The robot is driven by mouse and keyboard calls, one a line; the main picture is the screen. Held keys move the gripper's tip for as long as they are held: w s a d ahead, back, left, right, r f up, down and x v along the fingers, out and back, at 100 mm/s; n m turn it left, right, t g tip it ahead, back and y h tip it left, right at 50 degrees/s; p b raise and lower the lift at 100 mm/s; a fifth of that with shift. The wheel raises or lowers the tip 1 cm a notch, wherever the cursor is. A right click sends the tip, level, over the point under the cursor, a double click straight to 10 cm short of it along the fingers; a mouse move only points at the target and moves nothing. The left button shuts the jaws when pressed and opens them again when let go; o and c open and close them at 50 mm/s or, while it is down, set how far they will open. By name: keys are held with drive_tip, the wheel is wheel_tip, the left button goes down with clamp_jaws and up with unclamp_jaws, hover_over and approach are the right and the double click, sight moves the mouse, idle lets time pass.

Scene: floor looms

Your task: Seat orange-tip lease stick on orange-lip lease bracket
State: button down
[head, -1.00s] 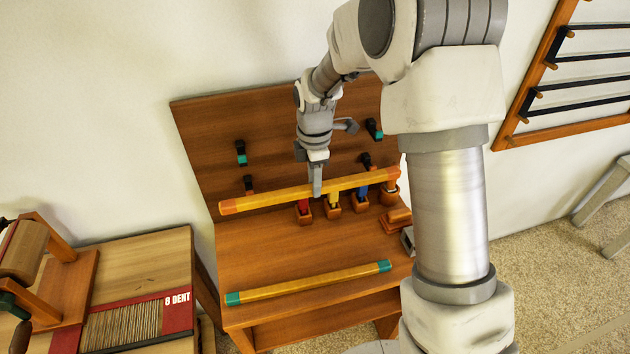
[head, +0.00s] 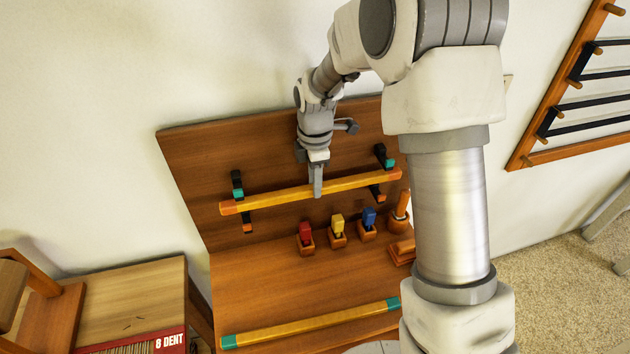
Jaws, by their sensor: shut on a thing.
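The orange-tip lease stick (head: 275,196) is a long yellow bar with orange ends. My gripper (head: 318,192) is shut on it near its middle and holds it up in front of the upright wooden board (head: 270,150). The orange-lip lease bracket shows as a dark peg with an orange lip at the left (head: 247,226) and another at the right (head: 377,196), just below the stick. A teal-lip bracket pair, left (head: 237,184) and right (head: 386,158), sits higher on the board. I cannot tell whether the stick touches any bracket.
A teal-tip stick (head: 310,322) lies on the bench top (head: 245,280). Red (head: 306,231), yellow (head: 338,225) and blue (head: 369,217) items stand in small wooden holders below the board. A side table (head: 130,292) is at left.

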idle(0.4)
drive_tip(key=shift+f+b, duration=0.8)
drive_tip(key=shift+f, duration=0.45)
drive_tip(key=shift+f, duration=0.1)
idle(0.6)
drive_tip(key=shift+f, duration=0.1)
idle(0.6)
drive_tip(key=shift+f+b, duration=0.55)
drive_tip(key=shift+f, duration=0.25)
drive_tip(key=c, duration=0.5)
unclamp_jaws()
